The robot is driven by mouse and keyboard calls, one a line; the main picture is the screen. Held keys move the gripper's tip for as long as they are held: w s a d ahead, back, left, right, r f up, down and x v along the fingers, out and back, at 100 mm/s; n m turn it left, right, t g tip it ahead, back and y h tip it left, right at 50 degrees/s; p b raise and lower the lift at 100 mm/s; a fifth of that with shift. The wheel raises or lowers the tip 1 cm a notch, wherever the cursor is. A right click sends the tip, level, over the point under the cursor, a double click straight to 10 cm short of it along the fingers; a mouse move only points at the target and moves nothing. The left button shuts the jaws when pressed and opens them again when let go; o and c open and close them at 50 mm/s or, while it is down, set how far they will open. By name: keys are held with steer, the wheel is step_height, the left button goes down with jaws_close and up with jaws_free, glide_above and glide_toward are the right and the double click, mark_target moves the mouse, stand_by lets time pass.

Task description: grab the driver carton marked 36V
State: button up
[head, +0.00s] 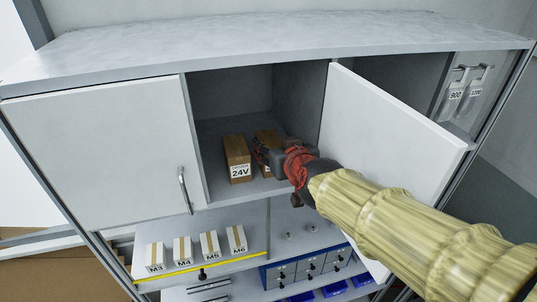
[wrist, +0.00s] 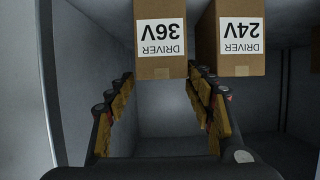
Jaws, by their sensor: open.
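The carton marked 36V (wrist: 161,35) stands in the open cabinet compartment. Its label appears upside down in the wrist view. My gripper (head: 268,156) is open in front of the 36V carton. In the wrist view its fingertips (wrist: 161,76) line up with either side of that carton; I cannot tell whether they touch it.
The open white door (head: 390,115) stands close to the right of my arm. The left door (head: 100,150) is shut. Small boxes marked M3 to M6 (head: 209,245) stand on the shelf below, with blue-framed drawers (head: 310,265) to their right. Tags marked 900 and 1200 hang at far right.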

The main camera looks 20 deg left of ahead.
mark_target(265, 137)
steer(key=x, duration=0.8)
steer(key=shift+w+a+b, duration=0.25)
steer(key=shift+a+b, duration=0.05)
steer(key=shift+b, duration=0.1)
steer(key=shift+c, duration=1.1)
steer(key=shift+r, duration=0.1)
steer(key=c, duration=1)
